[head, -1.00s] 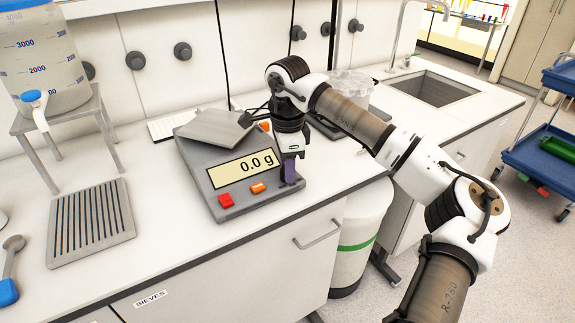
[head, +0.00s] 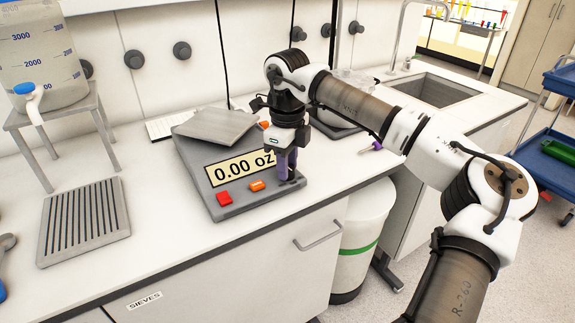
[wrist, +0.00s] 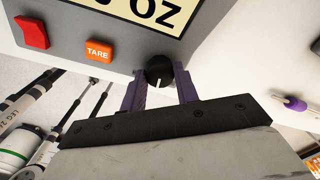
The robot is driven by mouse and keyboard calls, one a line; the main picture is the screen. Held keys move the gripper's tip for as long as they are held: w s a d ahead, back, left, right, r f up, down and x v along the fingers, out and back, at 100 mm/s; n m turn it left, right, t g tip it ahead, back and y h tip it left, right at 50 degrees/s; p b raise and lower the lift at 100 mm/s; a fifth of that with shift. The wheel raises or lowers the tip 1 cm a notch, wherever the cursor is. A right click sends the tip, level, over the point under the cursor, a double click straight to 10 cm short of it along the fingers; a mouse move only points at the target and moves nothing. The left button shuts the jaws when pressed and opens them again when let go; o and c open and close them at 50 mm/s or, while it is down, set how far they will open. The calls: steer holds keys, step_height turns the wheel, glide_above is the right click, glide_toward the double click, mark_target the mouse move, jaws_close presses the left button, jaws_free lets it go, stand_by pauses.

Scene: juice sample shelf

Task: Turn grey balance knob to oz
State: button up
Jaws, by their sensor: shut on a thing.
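The grey balance (head: 190,165) stands on the counter with its plate (head: 216,126) at the back. Its display (head: 240,168) reads "0.00 oz"; part of it also shows in the wrist view (wrist: 140,10). The dark grey knob (wrist: 160,72) is at the balance's front edge, with a pale pointer mark facing my gripper. My gripper (head: 289,174) has purple fingers either side of the knob in the wrist view (wrist: 160,84) and is shut on it. In the head view the fingers hide the knob.
The red button (head: 224,198) and orange TARE button (head: 257,186) are left of the knob. A purple-handled tool (head: 372,147) lies on the counter to the right. A slotted grey rack (head: 84,220) and a jug on a stand (head: 45,75) are at left.

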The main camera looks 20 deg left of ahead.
steer(key=shift+m, duration=0.5)
steer(key=o, duration=1)
steer(key=shift+c, duration=0.2)
step_height(320, 180, up, 14)
steer(key=shift+b, duration=0.35)
